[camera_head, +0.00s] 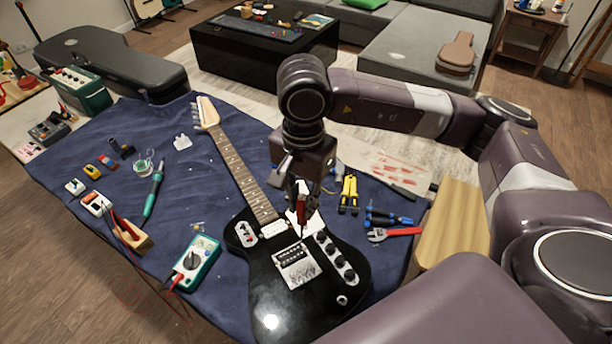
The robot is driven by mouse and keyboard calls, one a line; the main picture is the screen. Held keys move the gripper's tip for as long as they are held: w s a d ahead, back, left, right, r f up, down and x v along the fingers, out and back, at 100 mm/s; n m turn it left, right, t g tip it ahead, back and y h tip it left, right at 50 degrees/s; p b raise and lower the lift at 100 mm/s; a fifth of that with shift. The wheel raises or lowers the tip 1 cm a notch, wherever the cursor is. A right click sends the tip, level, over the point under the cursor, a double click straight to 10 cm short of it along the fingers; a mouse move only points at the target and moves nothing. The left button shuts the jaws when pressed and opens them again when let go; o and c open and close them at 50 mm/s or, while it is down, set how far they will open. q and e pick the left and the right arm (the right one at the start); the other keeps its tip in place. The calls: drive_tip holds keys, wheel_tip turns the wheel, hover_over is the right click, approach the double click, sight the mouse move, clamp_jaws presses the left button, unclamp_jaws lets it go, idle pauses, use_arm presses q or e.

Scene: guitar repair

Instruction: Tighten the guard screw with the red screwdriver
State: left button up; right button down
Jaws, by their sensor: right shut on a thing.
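A black electric guitar (268,297) lies on a blue cloth, its neck pointing to the back left. Its white guard (310,222) shows partly beside the pickups, under my right gripper. My right gripper (302,190) is above the guitar body, shut on the red screwdriver (301,210). The screwdriver points down, tip near the guard. The guard screw is too small or hidden to make out, so I cannot tell whether the tip touches it. My left gripper is not in view.
Yellow-handled pliers (348,193), blue-handled screwdrivers (388,217) and a red wrench (396,232) lie right of the guitar. A green multimeter (195,262) and a soldering iron (154,190) lie to its left.

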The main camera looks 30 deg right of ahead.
drive_tip(key=m, duration=0.1)
drive_tip(key=w+m, duration=0.1)
drive_tip(key=shift+m, duration=0.3)
use_arm(q)
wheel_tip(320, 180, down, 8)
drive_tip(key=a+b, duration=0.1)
drive_tip(key=b, duration=0.7)
use_arm(e)
drive_tip(key=w+d+f+m, duration=0.3)
drive_tip(key=w+f+m, duration=0.2)
drive_tip(key=f+m, duration=0.2)
drive_tip(key=shift+f+m, duration=0.25)
drive_tip(key=shift+m, duration=0.75)
